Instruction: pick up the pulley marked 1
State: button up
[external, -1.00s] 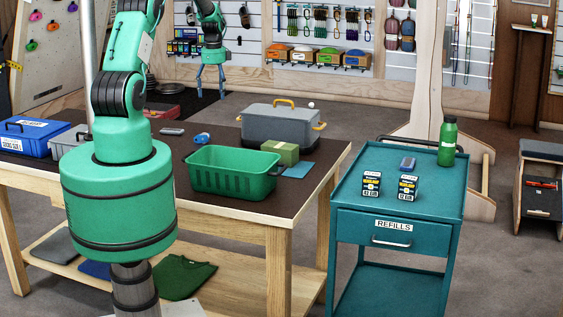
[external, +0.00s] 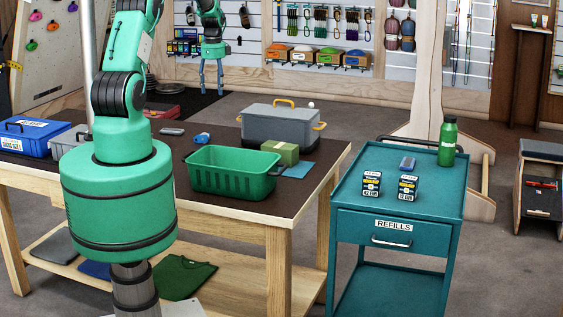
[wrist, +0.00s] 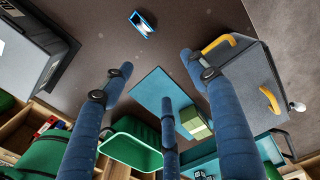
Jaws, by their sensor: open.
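A small blue object (external: 202,138) lies on the dark table top, left of the grey box; it may be the pulley. No number can be read on it. A small blue-rimmed object (wrist: 143,24), probably the same one, shows near the top of the wrist view, ahead of my fingers. My gripper (external: 213,92) has blue fingers and hangs in the air, appearing above and behind the table. In the wrist view its fingers (wrist: 165,80) are spread with nothing held between them.
The table holds a green bin (external: 232,188), a grey box with yellow handles (external: 282,126), a green block (external: 280,152), a blue sheet (external: 298,170) and a grey-blue item (external: 171,131). A teal trolley (external: 385,222) stands to the right.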

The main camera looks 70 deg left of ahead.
send_over(201, 136)
jog(key=a, duration=0.1)
notch_tip(201, 136, down, 8)
jog(key=shift+w+f+b, duration=0.1)
jog(key=shift+w+b, duration=0.25)
jog(key=shift+f, duration=0.1)
jog(key=shift+f, duration=4.25)
jog(key=shift+s+d+f+b, duration=0.15)
jog(key=shift+f+b, duration=0.25)
jog(key=shift+f, duration=2.15)
jog(key=c, duration=1.4)
